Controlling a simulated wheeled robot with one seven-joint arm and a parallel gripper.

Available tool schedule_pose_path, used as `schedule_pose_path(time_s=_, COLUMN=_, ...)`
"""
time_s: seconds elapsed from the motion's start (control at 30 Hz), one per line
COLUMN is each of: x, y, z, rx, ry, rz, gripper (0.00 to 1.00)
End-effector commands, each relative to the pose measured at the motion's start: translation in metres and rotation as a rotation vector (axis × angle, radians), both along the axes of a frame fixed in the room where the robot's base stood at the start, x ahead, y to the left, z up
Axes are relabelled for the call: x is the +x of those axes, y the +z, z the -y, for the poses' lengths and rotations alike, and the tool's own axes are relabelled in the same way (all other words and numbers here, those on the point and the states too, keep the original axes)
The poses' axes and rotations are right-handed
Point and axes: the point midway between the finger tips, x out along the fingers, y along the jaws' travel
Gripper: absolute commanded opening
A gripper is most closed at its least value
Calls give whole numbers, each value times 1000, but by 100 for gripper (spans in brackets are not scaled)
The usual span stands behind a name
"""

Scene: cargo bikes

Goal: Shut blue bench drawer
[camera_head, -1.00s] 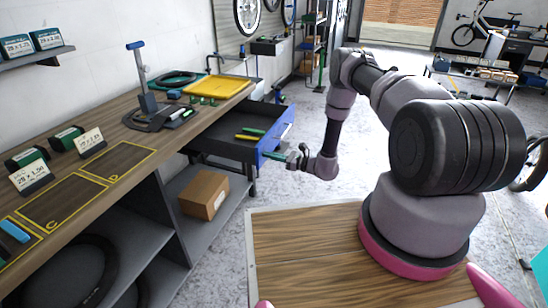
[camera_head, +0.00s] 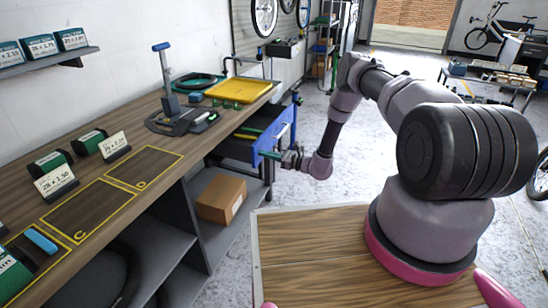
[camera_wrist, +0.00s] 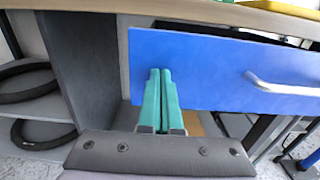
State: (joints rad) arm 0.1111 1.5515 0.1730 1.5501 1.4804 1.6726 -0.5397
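The blue bench drawer (camera_head: 272,142) stands partly open under the wooden workbench, with green and yellow tools inside. Its blue front fills the upper right of the wrist view (camera_wrist: 215,75), with a silver handle (camera_wrist: 285,87) to the right. My gripper (camera_head: 279,155) is at the drawer front, near its left lower part. In the wrist view my gripper's green fingers (camera_wrist: 160,75) are together, with nothing seen between them, and their tips overlap the blue front left of the handle. Whether they touch it is hard to tell.
The wooden workbench (camera_head: 150,130) holds a yellow tray (camera_head: 238,90), a blue-topped stand (camera_head: 165,75) and several tyre boxes. A cardboard box (camera_head: 220,198) sits on the shelf below. Grey floor is free to the right of the bench.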

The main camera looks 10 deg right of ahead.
Motion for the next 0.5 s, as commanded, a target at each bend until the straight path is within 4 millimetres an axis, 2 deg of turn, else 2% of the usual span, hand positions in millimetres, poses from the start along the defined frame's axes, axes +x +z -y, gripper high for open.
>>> schedule_pose_path(time_s=0.03, x=7, y=0, z=-13, rx=2, ry=2, rz=2, gripper=0)
schedule_pose_path(time_s=0.2, x=28, y=0, z=-51, rx=3, ry=2, rz=1, gripper=0)
schedule_pose_path(time_s=0.5, x=57, y=0, z=-102, rx=2, ry=1, rz=1, gripper=0)
